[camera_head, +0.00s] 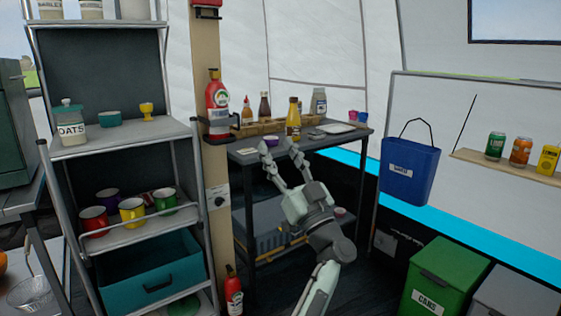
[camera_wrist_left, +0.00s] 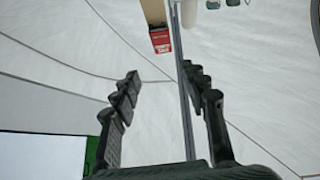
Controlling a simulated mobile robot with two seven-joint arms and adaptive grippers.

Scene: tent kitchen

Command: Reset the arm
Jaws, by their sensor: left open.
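My left arm comes up from the bottom of the head view, its grey-white links stretched toward the dark table. My left gripper (camera_head: 279,149) is open, with its two fingers apart and pointing up and away in front of the table's near edge. The left wrist view shows the same gripper (camera_wrist_left: 162,75), with nothing between the dark fingers but tent wall behind. Whether the fingertips touch the table cannot be told. My right gripper is in neither view.
The dark table (camera_head: 345,138) holds sauce bottles, a jar and a small purple bowl (camera_head: 271,141) near the fingertips. A metal shelf (camera_head: 125,138) with mugs stands left. A fire extinguisher (camera_head: 217,103) hangs on the post. A blue bucket (camera_head: 409,172) and green bin (camera_head: 446,278) are right.

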